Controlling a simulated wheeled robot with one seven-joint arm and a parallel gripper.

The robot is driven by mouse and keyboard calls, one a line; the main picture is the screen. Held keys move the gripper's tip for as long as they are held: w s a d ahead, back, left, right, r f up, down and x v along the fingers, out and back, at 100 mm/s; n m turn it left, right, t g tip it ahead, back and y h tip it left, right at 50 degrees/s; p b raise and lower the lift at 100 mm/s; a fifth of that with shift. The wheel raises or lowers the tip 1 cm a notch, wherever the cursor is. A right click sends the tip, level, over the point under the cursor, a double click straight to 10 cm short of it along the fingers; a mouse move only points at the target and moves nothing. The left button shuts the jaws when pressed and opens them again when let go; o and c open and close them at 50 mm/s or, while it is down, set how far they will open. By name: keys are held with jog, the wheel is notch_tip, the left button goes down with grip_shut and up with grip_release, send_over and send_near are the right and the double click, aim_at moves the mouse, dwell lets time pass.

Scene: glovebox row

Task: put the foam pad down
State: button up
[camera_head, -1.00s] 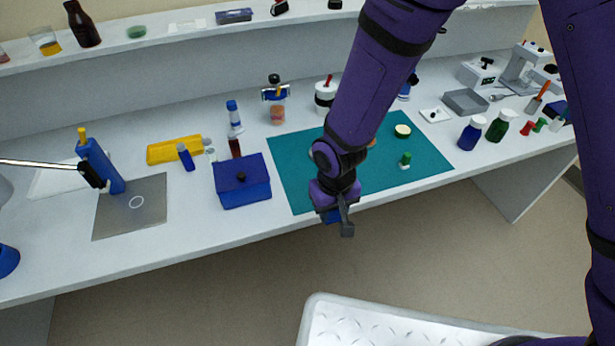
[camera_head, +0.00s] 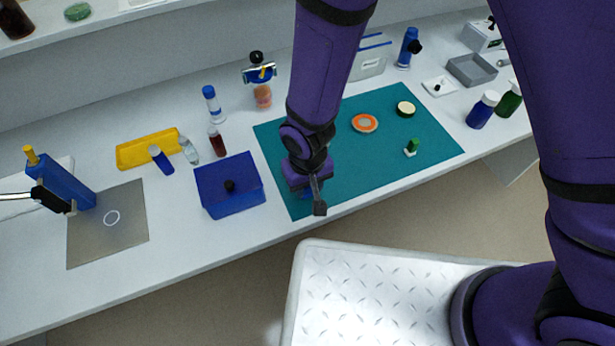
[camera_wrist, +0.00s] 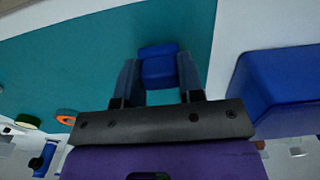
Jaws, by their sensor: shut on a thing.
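My gripper (camera_head: 314,198) is over the left front part of the teal mat (camera_head: 345,178). In the wrist view my gripper (camera_wrist: 159,82) is shut on a small blue block, which I take to be the foam pad (camera_wrist: 158,62). The pad sits between the two fingertips with the teal mat (camera_wrist: 85,60) behind it. In the head view my gripper mostly hides the pad. I cannot tell whether the pad touches the mat or hangs just above it.
A blue lidded box (camera_head: 230,187) stands close left of the mat. An orange-rimmed disc (camera_head: 364,123), a green-rimmed disc (camera_head: 405,109) and a small green-topped piece (camera_head: 411,148) lie on the mat. The mat's front middle is clear.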

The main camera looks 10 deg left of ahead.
jog(key=shift+f, duration=0.5)
jog(key=shift+f, duration=0.1)
jog(key=o, duration=0.9)
notch_tip(320, 180, up, 12)
